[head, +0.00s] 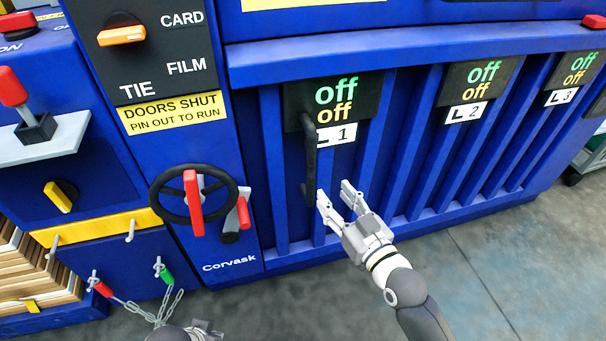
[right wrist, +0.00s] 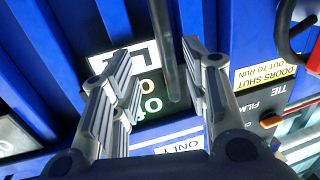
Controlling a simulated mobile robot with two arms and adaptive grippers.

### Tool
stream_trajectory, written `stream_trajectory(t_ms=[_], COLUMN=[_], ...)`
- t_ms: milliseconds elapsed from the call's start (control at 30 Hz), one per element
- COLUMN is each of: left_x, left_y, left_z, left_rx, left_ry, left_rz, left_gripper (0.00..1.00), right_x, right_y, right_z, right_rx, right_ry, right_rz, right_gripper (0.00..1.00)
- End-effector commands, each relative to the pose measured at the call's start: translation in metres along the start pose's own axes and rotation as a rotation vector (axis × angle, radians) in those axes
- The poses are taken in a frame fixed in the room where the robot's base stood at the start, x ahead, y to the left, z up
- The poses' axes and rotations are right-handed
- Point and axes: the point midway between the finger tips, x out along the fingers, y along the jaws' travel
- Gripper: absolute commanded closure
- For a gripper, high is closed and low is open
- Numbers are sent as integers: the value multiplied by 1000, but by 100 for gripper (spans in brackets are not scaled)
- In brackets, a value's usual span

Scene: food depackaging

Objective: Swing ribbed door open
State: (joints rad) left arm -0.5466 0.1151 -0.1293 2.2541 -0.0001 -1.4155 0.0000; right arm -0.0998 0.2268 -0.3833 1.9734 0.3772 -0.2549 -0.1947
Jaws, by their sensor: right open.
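The ribbed blue door (head: 270,150) marked L 1 is in the middle of the head view and looks shut, flush with its neighbours. Its upright dark bar handle (head: 309,165) is on its left part, below the green and yellow "off" sign. My right gripper (head: 334,190) is open and empty, just right of the handle's lower end. In the right wrist view the handle (right wrist: 166,50) appears between the spread fingers (right wrist: 160,85); whether it lies within their reach I cannot tell. A small part of my left gripper (head: 195,332) shows at the bottom edge; its fingers are unclear.
Left of the door are a black handwheel (head: 165,208) with red and grey levers, and a panel with an orange switch (head: 122,35). Chained pins (head: 163,275) hang at lower left. More ribbed doors stand right. Grey floor (head: 500,260) is clear.

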Motion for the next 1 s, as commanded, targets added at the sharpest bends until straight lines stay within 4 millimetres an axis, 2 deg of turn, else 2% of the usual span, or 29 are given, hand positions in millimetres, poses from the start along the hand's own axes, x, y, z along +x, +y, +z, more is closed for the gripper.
stream_trajectory(t_ms=[100,267,667,800,1000], left_x=[-6,-14,-49,-47,-45], left_y=[0,-1,-2,-2,-2], left_z=[0,-2,-1,0,1], left_rx=[0,-1,-3,-3,-3], left_ry=[6,10,28,27,28], left_rz=[-1,-1,-5,-5,-5], left_gripper=[100,100,100,100,100], right_x=[0,12,80,96,107], right_y=[-4,-4,-5,-5,-5], right_z=[-11,-13,-15,-15,-16], right_rx=[-3,-2,-1,-3,-3], right_ry=[30,34,33,31,31], right_rz=[-11,-12,-12,-11,-12], right_gripper=[58,58,58,58,58])
